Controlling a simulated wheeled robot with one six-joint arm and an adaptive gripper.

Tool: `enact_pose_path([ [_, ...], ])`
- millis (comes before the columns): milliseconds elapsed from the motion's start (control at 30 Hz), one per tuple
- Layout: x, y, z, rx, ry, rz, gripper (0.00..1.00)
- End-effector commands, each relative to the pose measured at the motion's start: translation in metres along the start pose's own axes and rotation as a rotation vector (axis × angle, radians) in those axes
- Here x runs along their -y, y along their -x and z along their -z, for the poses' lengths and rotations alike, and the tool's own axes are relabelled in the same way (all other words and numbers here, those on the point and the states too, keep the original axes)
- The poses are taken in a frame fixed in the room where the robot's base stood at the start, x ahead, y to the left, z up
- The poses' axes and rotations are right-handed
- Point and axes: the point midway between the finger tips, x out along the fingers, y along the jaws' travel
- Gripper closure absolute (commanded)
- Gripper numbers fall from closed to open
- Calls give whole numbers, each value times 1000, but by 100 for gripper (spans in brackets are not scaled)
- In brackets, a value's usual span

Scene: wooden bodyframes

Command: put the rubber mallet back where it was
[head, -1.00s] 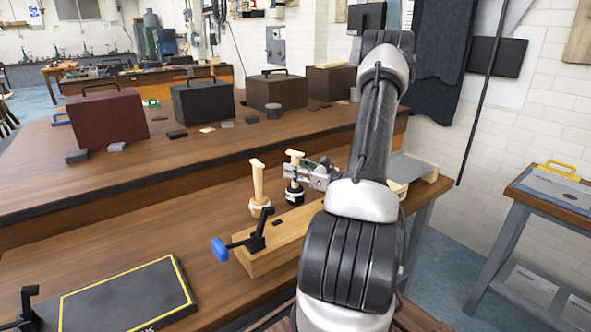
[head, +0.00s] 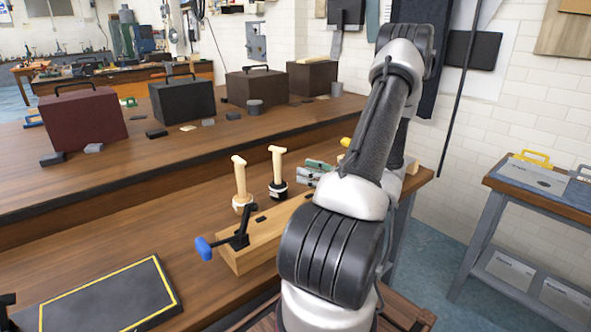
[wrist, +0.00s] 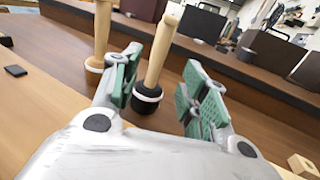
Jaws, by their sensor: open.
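The rubber mallet (head: 278,172), with a black head, white band and pale wooden handle, stands head down and upright on the bench. It also shows in the wrist view (wrist: 158,60), beyond the finger pads and nearer the left one. A second mallet (head: 241,185) with a pale head stands just left of it; in the wrist view (wrist: 102,35) it is partly behind the left finger. My gripper (head: 318,172), with green pads, is open and empty, just right of the rubber mallet and apart from it. The wrist view shows the spread fingers (wrist: 160,88).
A wooden block (head: 245,258) with a black clamp and blue knob (head: 204,248) lies in front of the mallets. A black mat (head: 100,300) with a yellow border is at front left. Several cases, including a maroon one (head: 83,122), line the raised back bench. Bare bench lies left of the mallets.

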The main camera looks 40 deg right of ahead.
Motion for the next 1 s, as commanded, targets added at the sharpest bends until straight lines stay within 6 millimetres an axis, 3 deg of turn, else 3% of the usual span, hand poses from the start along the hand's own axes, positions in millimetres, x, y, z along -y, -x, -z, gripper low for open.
enact_pose_path([
  [67,-4,2,-3,-5,9,-16,56],
  [167,-25,-10,-17,-37,58,-108,56],
  [267,-72,-32,-42,-107,172,-306,56],
  [367,-136,-44,-68,-197,350,-567,56],
  [500,-214,-32,-93,-309,648,-917,56],
  [600,-251,-12,-107,-370,894,-1139,56],
  [767,-280,24,-127,-431,1344,-1433,56],
  [1000,-276,54,-165,-434,2042,-1651,56],
])
